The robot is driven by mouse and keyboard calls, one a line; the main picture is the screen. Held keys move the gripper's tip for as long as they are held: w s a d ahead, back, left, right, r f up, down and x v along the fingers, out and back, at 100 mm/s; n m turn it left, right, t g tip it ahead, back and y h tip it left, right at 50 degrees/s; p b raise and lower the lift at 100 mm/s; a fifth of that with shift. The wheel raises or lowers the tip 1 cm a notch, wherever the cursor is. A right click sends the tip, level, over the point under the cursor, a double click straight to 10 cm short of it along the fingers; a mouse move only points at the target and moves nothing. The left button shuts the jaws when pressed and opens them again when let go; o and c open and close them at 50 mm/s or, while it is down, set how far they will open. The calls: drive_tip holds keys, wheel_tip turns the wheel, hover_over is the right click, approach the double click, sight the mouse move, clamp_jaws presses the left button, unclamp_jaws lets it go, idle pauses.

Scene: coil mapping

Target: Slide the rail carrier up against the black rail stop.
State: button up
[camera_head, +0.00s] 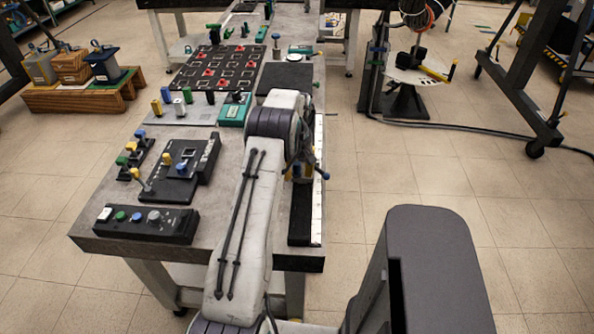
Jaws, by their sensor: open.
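A long rail with a pale ruled strip (317,215) runs along the right edge of the bench. A small yellow and blue part (303,178), which looks like the rail carrier, sits on the rail about midway along its near half. My gripper (304,160) is right at this part, small and dark against it. It is open, but my arm covers much of it, and I cannot tell whether its fingers are around the carrier or touching it. I cannot make out the black rail stop clearly; dark rail parts blend together.
A control box with buttons (146,224), a black fixture with a yellow-knobbed lever (180,170) and a green box (235,110) stand left of my arm. A black grid board (217,68) lies farther back. Floor to the right is clear near the bench.

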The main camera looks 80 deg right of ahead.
drive_tip(key=shift+r, duration=0.1)
wheel_tip(320, 180, up, 12)
drive_tip(key=shift+f, duration=0.1)
idle(0.6)
drive_tip(key=shift+w, duration=0.1)
idle(0.6)
